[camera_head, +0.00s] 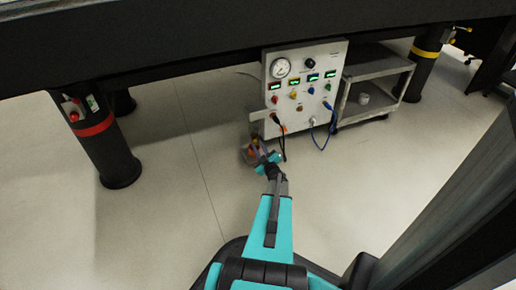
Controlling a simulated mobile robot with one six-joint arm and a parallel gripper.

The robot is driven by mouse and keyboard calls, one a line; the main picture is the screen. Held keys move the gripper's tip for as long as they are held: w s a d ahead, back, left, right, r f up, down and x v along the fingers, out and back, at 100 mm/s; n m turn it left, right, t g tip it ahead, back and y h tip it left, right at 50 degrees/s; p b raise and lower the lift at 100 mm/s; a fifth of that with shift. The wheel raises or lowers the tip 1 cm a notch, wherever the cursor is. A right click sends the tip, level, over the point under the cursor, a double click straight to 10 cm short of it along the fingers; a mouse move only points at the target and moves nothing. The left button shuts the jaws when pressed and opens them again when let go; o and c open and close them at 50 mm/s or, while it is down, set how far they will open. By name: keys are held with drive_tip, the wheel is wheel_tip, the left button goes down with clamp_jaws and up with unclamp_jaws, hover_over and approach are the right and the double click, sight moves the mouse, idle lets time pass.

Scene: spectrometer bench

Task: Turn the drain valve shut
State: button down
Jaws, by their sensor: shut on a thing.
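My gripper (259,153) is at the end of my teal arm, low beside the left foot of the white control panel. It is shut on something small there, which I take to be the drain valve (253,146). Small orange and yellowish parts show around the jaws. The gripper covers much of this spot, and the valve's handle angle is too small to make out.
The white panel (303,58) carries a round gauge (280,68), green displays and coloured knobs. Black and blue cables (328,128) hang from it. A grey cart (376,82) stands at right. Dark table legs (106,157) flank the area. The floor at left is clear.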

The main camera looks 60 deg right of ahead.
drive_tip(key=c, duration=1.6)
unclamp_jaws()
drive_tip(key=shift+o, duration=0.2)
drive_tip(key=shift+s, duration=0.1)
drive_tip(key=p+v, duration=0.4)
drive_tip(key=v, duration=0.9)
drive_tip(key=shift+s+a, duration=0.2)
drive_tip(key=shift+a, duration=0.1)
